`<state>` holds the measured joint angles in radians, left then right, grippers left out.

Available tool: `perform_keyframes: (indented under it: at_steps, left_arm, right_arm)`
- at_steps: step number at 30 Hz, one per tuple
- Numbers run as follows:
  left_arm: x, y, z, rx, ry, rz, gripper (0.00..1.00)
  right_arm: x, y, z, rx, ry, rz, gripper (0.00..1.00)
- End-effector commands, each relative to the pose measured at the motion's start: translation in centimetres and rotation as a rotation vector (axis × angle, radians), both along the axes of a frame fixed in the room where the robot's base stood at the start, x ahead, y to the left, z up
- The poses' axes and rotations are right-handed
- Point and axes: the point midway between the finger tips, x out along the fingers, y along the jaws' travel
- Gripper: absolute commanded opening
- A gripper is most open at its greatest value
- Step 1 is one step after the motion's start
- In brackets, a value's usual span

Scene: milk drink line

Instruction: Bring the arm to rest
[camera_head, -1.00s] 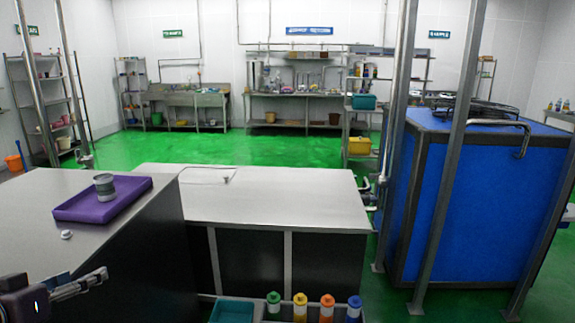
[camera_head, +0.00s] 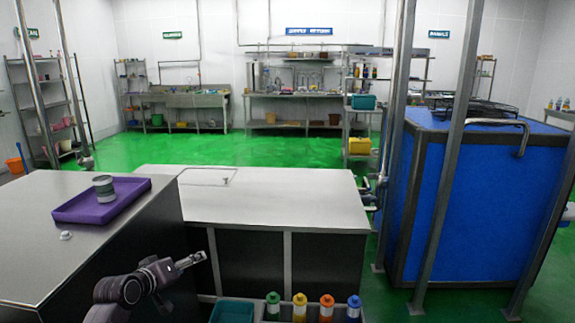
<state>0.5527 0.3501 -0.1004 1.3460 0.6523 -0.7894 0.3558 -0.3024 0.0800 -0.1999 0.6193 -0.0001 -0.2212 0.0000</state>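My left gripper (camera_head: 192,261) is in the head view at the lower left, at the end of my dark arm that comes in from the bottom left. It is in front of the dark side of the counter, pointing right. Its fingers look close together, but the side-on angle hides whether there is a gap. Nothing is visible in it. My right gripper and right arm are not in view.
A small white knob (camera_head: 66,235) sits on the left counter (camera_head: 40,262). A lower steel-topped counter (camera_head: 290,200) is at the middle. Several coloured-cap bottles (camera_head: 300,305) and a teal bin (camera_head: 232,311) are at the bottom. A blue tank (camera_head: 480,200) with metal posts stands at right.

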Motion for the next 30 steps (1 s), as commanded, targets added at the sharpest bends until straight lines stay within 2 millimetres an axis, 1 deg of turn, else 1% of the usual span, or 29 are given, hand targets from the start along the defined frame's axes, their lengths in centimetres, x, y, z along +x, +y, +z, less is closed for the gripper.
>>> perform_keyframes:
  at_steps: [3, 5, 6, 8, 9, 11, 12, 15, 17, 18, 20, 21, 23, 24, 26, 27, 29, 30]
  left_arm:
    - [1.7, 3.1, 2.9, 0.230, -0.161, 0.041, 0.57]
    - [2.4, 4.6, 4.8, 0.361, -0.246, 0.058, 0.57]
    - [2.7, 5.4, 6.2, 0.456, -0.304, 0.068, 0.57]
    - [3.0, 6.4, 8.5, 0.605, -0.394, 0.079, 0.57]
    - [3.1, 6.8, 10.1, 0.708, -0.454, 0.084, 0.57]
    - [3.1, 7.0, 12.5, 0.862, -0.541, 0.087, 0.57]
    - [3.0, 6.9, 14.0, 0.965, -0.599, 0.087, 0.57]
    - [2.3, 6.5, 6.0, 0.945, -0.486, 0.037, 0.57]
    - [1.5, 6.3, 1.9, 0.934, -0.427, 0.011, 0.57]
    - [0.9, 6.2, -0.8, 0.926, -0.388, -0.005, 0.57]
    - [-0.3, 5.9, -5.1, 0.914, -0.327, -0.031, 0.57]
    - [-1.3, 5.6, -8.0, 0.905, -0.285, -0.048, 0.57]
    - [-3.0, 5.3, -12.3, 0.893, -0.222, -0.075, 0.57]
    - [-4.3, 5.1, -15.1, 0.885, -0.179, -0.093, 0.57]
    - [-6.4, 4.6, -19.2, 0.872, -0.116, -0.119, 0.57]
    - [-8.0, 4.4, -21.9, 0.863, -0.075, -0.137, 0.57]
    - [-10.6, 4.0, -25.8, 0.850, -0.013, -0.163, 0.57]
    - [-12.4, 3.6, -28.3, 0.841, 0.029, -0.181, 0.57]
  right_arm:
    - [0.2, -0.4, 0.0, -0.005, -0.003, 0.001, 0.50]
    - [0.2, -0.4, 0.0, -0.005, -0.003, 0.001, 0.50]
    - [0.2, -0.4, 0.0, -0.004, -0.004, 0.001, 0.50]
    - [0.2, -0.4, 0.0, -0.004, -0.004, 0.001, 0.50]
    - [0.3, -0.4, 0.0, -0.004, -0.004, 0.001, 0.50]
    - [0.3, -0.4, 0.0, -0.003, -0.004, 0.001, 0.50]
    - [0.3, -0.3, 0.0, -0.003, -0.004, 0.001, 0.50]
    - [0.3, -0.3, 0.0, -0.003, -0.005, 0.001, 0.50]
    - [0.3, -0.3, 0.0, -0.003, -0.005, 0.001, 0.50]
    - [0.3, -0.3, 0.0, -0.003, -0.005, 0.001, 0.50]
    - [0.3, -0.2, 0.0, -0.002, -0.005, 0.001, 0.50]
    - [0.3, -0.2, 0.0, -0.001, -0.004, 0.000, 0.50]
    - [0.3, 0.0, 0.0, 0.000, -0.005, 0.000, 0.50]
    - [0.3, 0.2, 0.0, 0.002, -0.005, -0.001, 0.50]
    - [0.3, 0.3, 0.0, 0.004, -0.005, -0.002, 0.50]
    - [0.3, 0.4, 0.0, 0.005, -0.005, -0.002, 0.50]
    - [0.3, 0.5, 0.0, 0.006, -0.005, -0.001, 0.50]
    - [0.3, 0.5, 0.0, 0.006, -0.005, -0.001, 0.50]
